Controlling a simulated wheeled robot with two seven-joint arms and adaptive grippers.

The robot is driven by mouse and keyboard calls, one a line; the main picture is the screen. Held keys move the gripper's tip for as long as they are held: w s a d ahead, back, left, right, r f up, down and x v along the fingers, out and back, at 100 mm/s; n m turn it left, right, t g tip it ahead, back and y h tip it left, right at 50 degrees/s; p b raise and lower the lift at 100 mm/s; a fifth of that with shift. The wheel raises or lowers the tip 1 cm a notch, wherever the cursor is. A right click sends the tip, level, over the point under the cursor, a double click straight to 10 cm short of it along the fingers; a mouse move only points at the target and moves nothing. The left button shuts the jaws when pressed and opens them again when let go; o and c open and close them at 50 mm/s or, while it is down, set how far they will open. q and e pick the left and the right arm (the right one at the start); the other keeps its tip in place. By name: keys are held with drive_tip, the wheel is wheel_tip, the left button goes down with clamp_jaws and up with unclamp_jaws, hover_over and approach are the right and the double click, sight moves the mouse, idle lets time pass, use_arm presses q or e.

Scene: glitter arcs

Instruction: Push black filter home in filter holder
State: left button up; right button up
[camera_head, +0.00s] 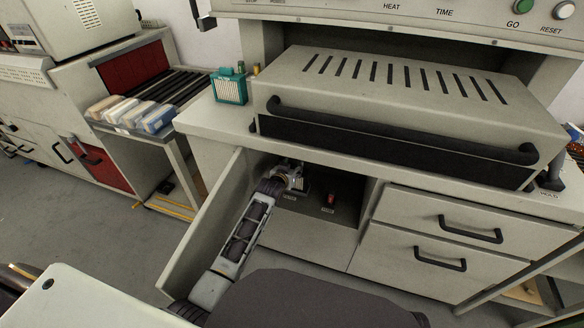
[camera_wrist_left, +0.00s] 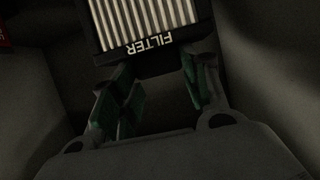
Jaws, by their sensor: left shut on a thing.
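The black filter (camera_wrist_left: 150,24), with white pleats and the word FILTER upside down on its edge, shows at the top of the left wrist view. My left gripper (camera_wrist_left: 158,72) has its green-padded fingers on either side of the filter's near edge and is shut on it. In the head view my left gripper (camera_head: 293,178) reaches into the open cabinet below the machine. There the arm and shadow largely hide the filter. I cannot make out the filter holder clearly, nor how deep the filter sits in it. My right gripper is not in view.
The open cabinet door (camera_head: 205,222) stands close left of my left arm. A small red object (camera_head: 331,199) is on the cabinet floor to the right. A teal box with a pale slatted front (camera_head: 230,88) stands on the counter. Closed drawers (camera_head: 440,245) are right of the opening.

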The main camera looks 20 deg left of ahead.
use_arm(q)
drive_tip(key=shift+p, duration=0.4)
idle(0.6)
drive_tip(key=shift+f+b, duration=0.3)
drive_tip(key=shift+f, duration=0.25)
idle(1.6)
drive_tip(key=o, duration=1.5)
drive_tip(key=shift+o, duration=0.5)
drive_tip(key=o, duration=0.3)
